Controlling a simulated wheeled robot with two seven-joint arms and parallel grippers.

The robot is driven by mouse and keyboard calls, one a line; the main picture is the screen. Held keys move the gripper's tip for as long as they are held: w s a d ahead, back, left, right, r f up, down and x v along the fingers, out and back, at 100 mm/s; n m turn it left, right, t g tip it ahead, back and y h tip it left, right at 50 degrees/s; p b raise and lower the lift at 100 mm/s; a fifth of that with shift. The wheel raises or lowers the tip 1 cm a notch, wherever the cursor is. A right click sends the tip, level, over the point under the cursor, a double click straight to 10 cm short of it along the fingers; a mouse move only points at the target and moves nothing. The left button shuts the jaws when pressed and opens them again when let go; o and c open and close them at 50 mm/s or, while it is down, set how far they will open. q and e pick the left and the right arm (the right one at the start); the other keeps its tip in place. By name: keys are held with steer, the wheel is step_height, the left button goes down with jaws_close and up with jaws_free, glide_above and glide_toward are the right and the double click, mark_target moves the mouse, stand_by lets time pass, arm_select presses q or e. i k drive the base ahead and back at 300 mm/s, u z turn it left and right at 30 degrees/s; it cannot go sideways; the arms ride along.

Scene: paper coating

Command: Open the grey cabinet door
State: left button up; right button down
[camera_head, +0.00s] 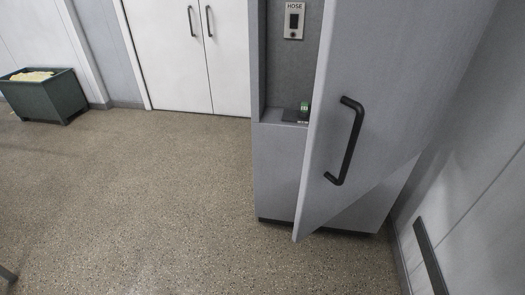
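The grey cabinet (278,170) stands right of centre against the right-hand wall. Its grey door (395,70) is partly open and swung out toward me, leaving a gap on its left side. A black bar handle (350,140) is on the outer face of the door, near its free edge. Through the gap I see a panel marked HOSE (294,20) and a small green item (304,109) on a ledge. The rest of the inside is hidden behind the door. Neither of my grippers shows, and nothing touches the handle.
White double doors (180,50) with dark handles are in the back wall. A dark green bin (45,97) with pale yellow contents stands at the far left. The speckled floor (150,200) is clear in front and left of the cabinet. A dark strip (431,257) is on the right wall.

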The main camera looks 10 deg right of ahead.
mark_target(388, 72)
steer(key=u, duration=0.85)
steer(key=i, duration=4.6)
steer(key=z, duration=4.6)
steer(key=i, duration=1.7)
